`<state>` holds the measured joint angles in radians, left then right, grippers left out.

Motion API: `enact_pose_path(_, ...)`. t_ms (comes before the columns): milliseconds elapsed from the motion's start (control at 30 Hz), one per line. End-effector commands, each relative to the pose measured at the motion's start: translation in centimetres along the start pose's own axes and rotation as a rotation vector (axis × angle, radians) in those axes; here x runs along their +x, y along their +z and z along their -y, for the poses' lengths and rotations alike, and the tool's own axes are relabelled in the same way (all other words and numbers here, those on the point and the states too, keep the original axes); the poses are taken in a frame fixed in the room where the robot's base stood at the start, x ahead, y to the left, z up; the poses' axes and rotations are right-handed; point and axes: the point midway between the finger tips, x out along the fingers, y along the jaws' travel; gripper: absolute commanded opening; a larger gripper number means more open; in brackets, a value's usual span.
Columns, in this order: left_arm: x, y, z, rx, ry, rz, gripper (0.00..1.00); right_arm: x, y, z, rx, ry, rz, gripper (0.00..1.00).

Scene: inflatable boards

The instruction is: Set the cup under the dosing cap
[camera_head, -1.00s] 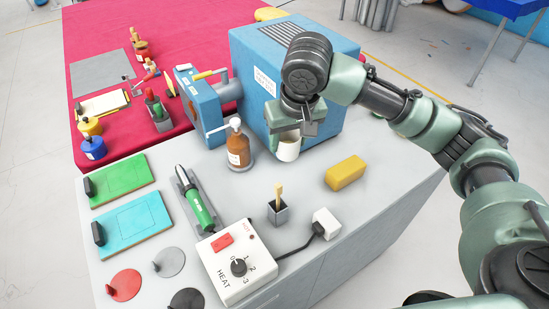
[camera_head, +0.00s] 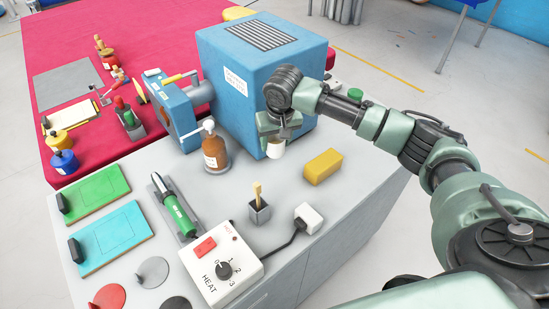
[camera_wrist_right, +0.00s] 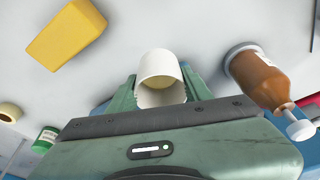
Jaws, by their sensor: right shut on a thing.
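My right gripper (camera_head: 276,138) is shut on a small white cup (camera_head: 275,149), in front of the blue box-shaped machine. In the right wrist view the cup (camera_wrist_right: 160,75) sits between the fingers of the gripper (camera_wrist_right: 160,92), with its pale inside showing. I cannot tell whether its base touches the grey worktop. The amber bottle (camera_head: 215,155) stands upright to the left of the cup, apart from it. Its white dosing cap (camera_head: 207,125) has a spout. The bottle (camera_wrist_right: 262,80) and cap (camera_wrist_right: 300,127) also show in the right wrist view. My left gripper is out of view.
A yellow block (camera_head: 322,167) lies right of the cup on the grey worktop. The blue machine (camera_head: 258,80) stands close behind. A small grey holder (camera_head: 260,212), a white plug box (camera_head: 308,217) and a heat control box (camera_head: 225,265) stand in front.

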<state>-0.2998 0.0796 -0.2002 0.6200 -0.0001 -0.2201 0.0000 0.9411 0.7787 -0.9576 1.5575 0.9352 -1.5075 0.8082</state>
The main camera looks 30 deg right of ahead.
Motion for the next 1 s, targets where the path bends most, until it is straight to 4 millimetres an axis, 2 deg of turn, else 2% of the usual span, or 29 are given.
enact_pose_path(100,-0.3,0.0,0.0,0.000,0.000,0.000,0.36,2.0,0.6,0.1,0.000,0.000,0.002,0.10)
enact_pose_path(333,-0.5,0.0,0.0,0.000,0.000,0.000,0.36,4.0,1.1,0.1,0.001,-0.001,0.001,0.10)
enact_pose_path(600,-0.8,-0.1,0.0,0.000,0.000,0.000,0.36,7.3,2.0,0.1,0.000,-0.001,0.000,0.10)
enact_pose_path(1000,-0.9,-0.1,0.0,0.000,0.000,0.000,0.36,7.8,2.2,0.1,0.000,-0.001,0.000,0.10)
